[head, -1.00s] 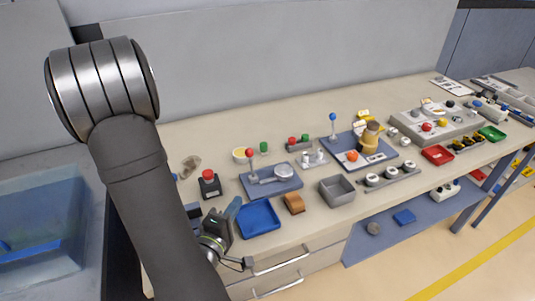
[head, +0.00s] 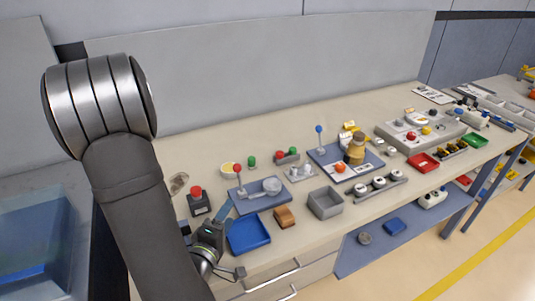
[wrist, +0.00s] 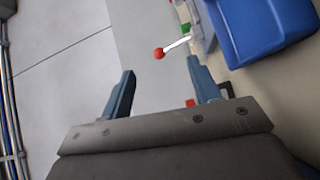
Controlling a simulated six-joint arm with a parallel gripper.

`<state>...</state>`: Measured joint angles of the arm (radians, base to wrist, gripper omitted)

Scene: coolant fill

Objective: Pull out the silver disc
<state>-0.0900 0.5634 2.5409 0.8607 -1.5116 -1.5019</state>
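A round silver disc-like piece (head: 272,186) sits on a blue base plate (head: 256,205) in the head view, with a silver bar reaching left from it. A red-knobbed lever (head: 237,169) stands on the plate's left side. My gripper (head: 226,205) is at the plate's left front corner, apart from the disc. In the wrist view the fingers of my gripper (wrist: 160,70) are spread with nothing between them. A red ball knob (wrist: 159,54) shows beyond them; I cannot make out the disc there.
A blue tray (head: 249,236) lies right beside my gripper; it also shows large in the wrist view (wrist: 262,28). A red button box (head: 199,204) is left of the plate. A brown block (head: 284,217) and a grey bin (head: 325,203) stand to the right.

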